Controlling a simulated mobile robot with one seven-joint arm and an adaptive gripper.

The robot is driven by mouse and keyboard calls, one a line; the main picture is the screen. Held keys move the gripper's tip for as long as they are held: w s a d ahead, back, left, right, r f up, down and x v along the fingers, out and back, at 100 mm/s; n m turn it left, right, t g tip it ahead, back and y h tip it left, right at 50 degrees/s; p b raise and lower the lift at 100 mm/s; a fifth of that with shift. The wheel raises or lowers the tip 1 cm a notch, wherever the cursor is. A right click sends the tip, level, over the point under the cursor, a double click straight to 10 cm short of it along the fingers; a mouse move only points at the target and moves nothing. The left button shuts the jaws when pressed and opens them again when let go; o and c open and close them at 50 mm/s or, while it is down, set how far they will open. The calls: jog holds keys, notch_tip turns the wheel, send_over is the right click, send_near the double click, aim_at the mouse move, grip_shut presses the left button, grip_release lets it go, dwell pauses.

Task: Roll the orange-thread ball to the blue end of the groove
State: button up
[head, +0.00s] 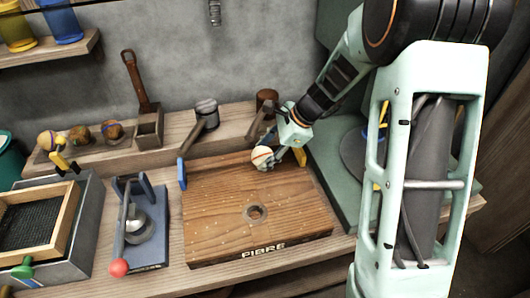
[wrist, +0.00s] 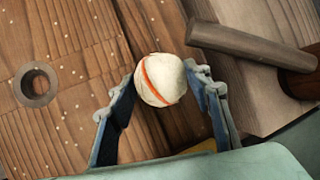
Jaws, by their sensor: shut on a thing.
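The orange-thread ball (head: 261,155) is cream white with an orange line around it. It is at the back right of the wooden board (head: 222,215), and it also shows in the wrist view (wrist: 160,80). My gripper (head: 270,161) is shut on it, with one finger on each side in the wrist view. A blue end piece (head: 182,174) stands at the board's back left, and a yellow end piece (head: 301,154) is close right of my gripper. The groove itself cannot be made out. Whether the ball touches the board is unclear.
The board has a round hole (head: 256,212) near its middle. Wooden-handled tools (head: 199,125) lean behind the board's back edge. A blue-based press with a red knob (head: 118,267) stands to the left. Several balls (head: 80,134) sit in a rack at the back left.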

jog(key=o, duration=1.4)
jog(key=v, duration=1.2)
